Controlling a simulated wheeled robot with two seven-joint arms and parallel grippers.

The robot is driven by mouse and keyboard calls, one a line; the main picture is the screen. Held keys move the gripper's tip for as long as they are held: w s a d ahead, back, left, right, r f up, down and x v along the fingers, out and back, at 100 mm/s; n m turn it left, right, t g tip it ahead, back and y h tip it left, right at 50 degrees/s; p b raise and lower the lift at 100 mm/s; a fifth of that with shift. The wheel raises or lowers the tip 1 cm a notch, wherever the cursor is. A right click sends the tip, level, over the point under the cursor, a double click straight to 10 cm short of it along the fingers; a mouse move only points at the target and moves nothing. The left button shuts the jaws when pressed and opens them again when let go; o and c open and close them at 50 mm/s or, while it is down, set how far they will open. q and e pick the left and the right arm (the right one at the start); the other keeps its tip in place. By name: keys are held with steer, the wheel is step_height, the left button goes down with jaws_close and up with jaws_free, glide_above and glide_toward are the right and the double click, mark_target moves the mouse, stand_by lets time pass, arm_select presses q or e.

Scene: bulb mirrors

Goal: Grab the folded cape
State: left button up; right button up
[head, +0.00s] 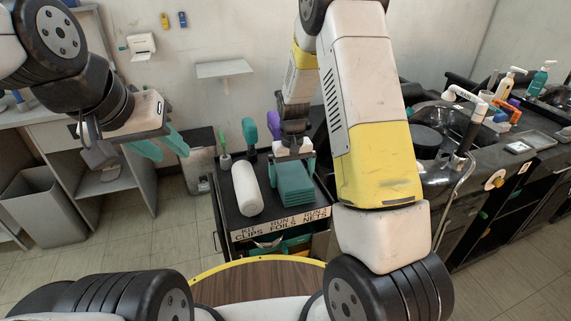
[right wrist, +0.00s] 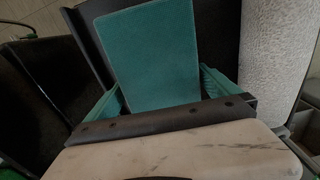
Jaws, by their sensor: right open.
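The folded cape (head: 296,187) is a teal stack lying on top of the black trolley (head: 225,190). It also shows in the right wrist view (right wrist: 156,55), pointing away between the fingers. My right gripper (head: 293,161) is over the near-wall end of the cape, open, with one teal finger on each side of it. In the right wrist view the right gripper (right wrist: 160,92) has its fingers spread wider than the cape; I cannot tell whether they touch it. My left gripper (head: 162,145) is up at the left, away from the cape, open and empty.
A white towel roll (head: 247,188) lies on the trolley just left of the cape. A teal-handled brush (head: 250,132) and a purple item (head: 273,125) stand behind. A counter with a basin (head: 440,150) is at the right. A grey bin (head: 45,207) stands at the left.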

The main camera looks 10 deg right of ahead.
steer(key=shift+c, duration=0.2)
steer(key=c, duration=1.2)
steer(key=shift+r, duration=0.15)
